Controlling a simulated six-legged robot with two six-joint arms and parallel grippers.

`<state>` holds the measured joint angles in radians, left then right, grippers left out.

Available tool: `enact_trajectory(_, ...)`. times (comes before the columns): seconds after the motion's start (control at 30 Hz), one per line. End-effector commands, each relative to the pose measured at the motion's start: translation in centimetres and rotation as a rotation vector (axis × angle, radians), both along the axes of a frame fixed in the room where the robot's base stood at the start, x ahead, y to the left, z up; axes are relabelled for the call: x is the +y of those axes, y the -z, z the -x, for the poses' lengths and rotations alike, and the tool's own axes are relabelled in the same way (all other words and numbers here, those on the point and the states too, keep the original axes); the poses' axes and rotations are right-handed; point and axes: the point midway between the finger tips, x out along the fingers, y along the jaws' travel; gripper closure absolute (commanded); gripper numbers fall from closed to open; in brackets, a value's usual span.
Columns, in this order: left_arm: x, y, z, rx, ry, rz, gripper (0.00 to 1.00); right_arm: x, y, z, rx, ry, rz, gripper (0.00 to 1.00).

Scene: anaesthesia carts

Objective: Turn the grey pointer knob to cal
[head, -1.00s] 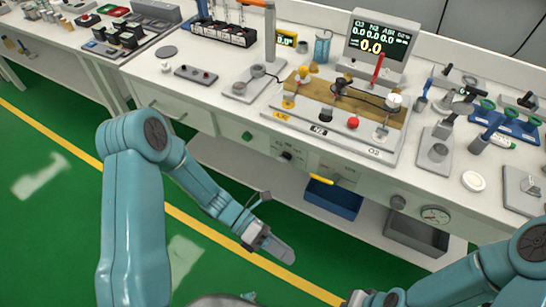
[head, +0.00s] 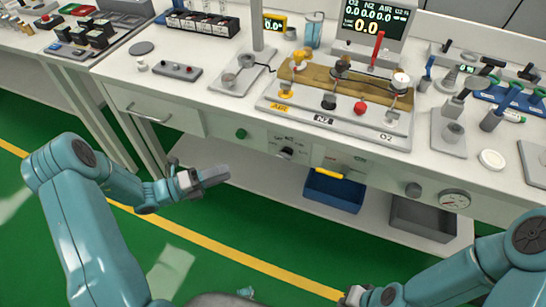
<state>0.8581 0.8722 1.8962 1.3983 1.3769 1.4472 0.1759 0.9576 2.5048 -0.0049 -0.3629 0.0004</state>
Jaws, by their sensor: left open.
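The pointer knob (head: 286,153) sits on the front panel below the bench top, with small printed marks around it that are too small to read. It looks dark grey, and I cannot tell which mark it points at. My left gripper (head: 215,175) is open and empty, in front of the bench to the left of the knob and a little lower, apart from it. My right gripper (head: 352,296) is at the bottom edge, far below the knob; its fingers do not show clearly.
The same panel carries a green button (head: 241,134), a yellow handle (head: 328,173), a round grey knob (head: 413,189) and a gauge (head: 454,200). Blue (head: 333,191) and grey (head: 422,220) bins stand on the lower shelf. The space before the panel is clear.

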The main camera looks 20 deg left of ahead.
Motion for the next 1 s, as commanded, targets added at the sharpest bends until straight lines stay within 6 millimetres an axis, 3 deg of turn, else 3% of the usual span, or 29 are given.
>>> enact_trajectory(0.6,-10.0,-0.2,-9.0,0.000,0.012,0.001,0.58,0.0,-0.3,0.0,0.000,0.000,0.000,1.00)
enact_trajectory(0.8,-11.5,-0.2,-10.5,0.000,0.010,0.000,0.58,0.0,-0.3,0.0,0.000,0.000,0.000,1.00)
enact_trajectory(1.0,-11.8,-0.3,-10.8,0.001,0.007,0.001,0.58,0.0,-0.3,0.0,0.000,0.000,0.000,1.00)
